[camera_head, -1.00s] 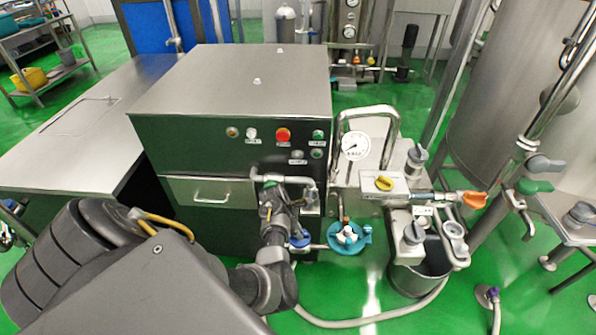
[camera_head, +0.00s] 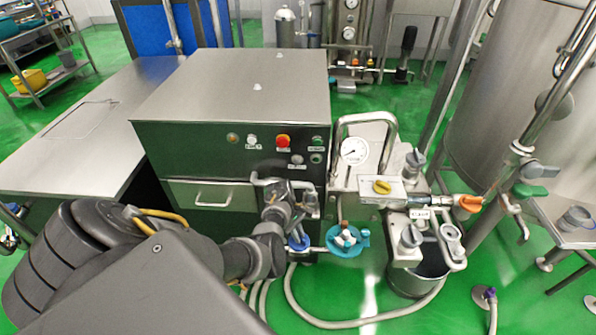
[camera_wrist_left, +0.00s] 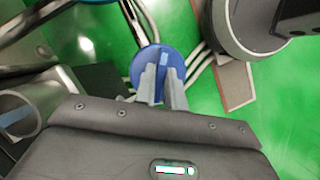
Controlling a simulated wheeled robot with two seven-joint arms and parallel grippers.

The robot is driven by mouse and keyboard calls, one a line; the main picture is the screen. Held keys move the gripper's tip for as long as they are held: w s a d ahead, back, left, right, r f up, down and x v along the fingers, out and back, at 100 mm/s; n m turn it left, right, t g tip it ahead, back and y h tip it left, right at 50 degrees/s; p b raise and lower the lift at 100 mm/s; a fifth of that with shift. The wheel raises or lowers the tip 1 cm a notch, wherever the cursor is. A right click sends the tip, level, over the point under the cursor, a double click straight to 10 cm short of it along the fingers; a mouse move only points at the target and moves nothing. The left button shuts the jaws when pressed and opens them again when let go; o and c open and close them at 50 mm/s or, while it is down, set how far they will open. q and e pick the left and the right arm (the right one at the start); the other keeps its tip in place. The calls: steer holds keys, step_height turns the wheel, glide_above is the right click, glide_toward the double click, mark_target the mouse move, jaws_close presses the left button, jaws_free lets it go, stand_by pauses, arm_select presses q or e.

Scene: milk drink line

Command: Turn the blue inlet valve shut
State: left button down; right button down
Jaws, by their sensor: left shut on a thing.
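The blue valve (camera_head: 299,244) is a small round knob low in front of the steel cabinet, on a pipe. In the left wrist view, the blue knob (camera_wrist_left: 177,60) has a raised ridge across it, and the two grey fingers of my left gripper (camera_wrist_left: 161,85) are closed on that ridge. In the head view my left gripper (camera_head: 296,232) sits at the knob, and its body hides part of it. My right gripper is not in view.
A teal handwheel valve (camera_head: 344,241) is close to the right of the blue knob. A grey hose (camera_head: 345,322) curves over the green floor.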

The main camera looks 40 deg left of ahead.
arm_select(q)
steer(key=m+g, duration=0.1)
steer(key=m, duration=0.3)
steer(key=shift+w+m+g, duration=0.1)
steer(key=shift+m+g, duration=0.3)
steer(key=m, duration=0.2)
steer(key=m+g+y, duration=0.1)
steer(key=m, duration=0.2)
steer(key=shift+w+m+g+y+b, duration=0.1)
steer(key=shift+m+g+y+b, duration=0.2)
steer(key=shift+b, duration=0.05)
steer(key=shift+m, duration=0.3)
steer(key=shift+d, duration=0.1)
steer(key=c, duration=1.5)
jaws_free()
steer(key=shift+o, duration=0.2)
steer(key=p+v, duration=0.1)
steer(key=v, duration=1)
steer(key=shift+w+f, duration=0.1)
steer(key=shift+f, duration=0.05)
